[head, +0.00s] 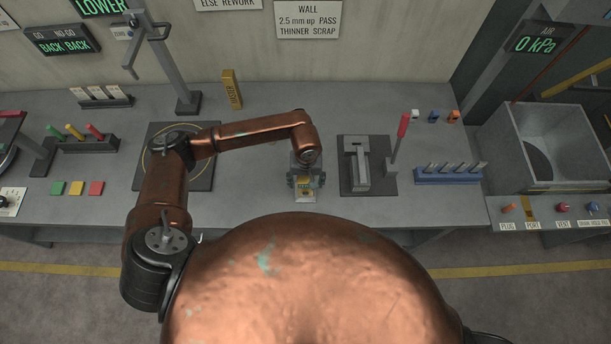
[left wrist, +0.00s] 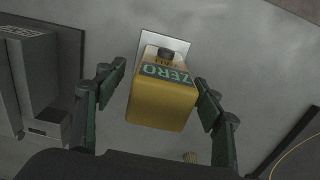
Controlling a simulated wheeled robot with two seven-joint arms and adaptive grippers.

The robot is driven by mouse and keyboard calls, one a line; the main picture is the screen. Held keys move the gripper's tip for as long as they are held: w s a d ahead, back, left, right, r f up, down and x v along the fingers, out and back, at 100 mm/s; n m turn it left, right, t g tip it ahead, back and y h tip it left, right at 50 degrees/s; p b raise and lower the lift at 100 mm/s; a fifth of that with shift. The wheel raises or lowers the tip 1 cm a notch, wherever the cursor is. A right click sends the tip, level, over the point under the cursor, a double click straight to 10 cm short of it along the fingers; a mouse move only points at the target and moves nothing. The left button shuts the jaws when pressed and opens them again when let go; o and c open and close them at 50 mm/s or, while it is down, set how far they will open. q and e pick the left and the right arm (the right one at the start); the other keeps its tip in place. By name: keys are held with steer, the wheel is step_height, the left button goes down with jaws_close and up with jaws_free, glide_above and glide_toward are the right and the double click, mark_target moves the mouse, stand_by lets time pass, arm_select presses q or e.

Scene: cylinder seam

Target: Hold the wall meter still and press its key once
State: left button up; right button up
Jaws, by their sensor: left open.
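The wall meter (left wrist: 160,103) is a yellow box in the left wrist view, with a dark green label reading ZERO and WALL. A dark round part (left wrist: 166,54) shows at its far end, beside a white plate; I cannot tell if it is the key. In the head view the yellow meter (head: 306,194) shows at the bench's front middle, partly hidden by my gripper. My left gripper (head: 305,182) is above it, open. In the left wrist view the fingers (left wrist: 160,86) stand on either side of the meter, with gaps visible. My right gripper is not in view.
A grey fixture (head: 357,165) with a red-handled lever (head: 401,132) stands right of the meter. A blue rack (head: 450,176) and a grey bin (head: 553,143) are farther right. A dark square mat (head: 202,181) lies left, under my arm. A grey post (head: 184,75) stands behind.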

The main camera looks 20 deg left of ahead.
arm_select(q)
steer(key=shift+f, duration=1)
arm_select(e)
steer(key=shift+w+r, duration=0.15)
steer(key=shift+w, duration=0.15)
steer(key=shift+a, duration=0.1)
arm_select(q)
steer(key=c, duration=1.5)
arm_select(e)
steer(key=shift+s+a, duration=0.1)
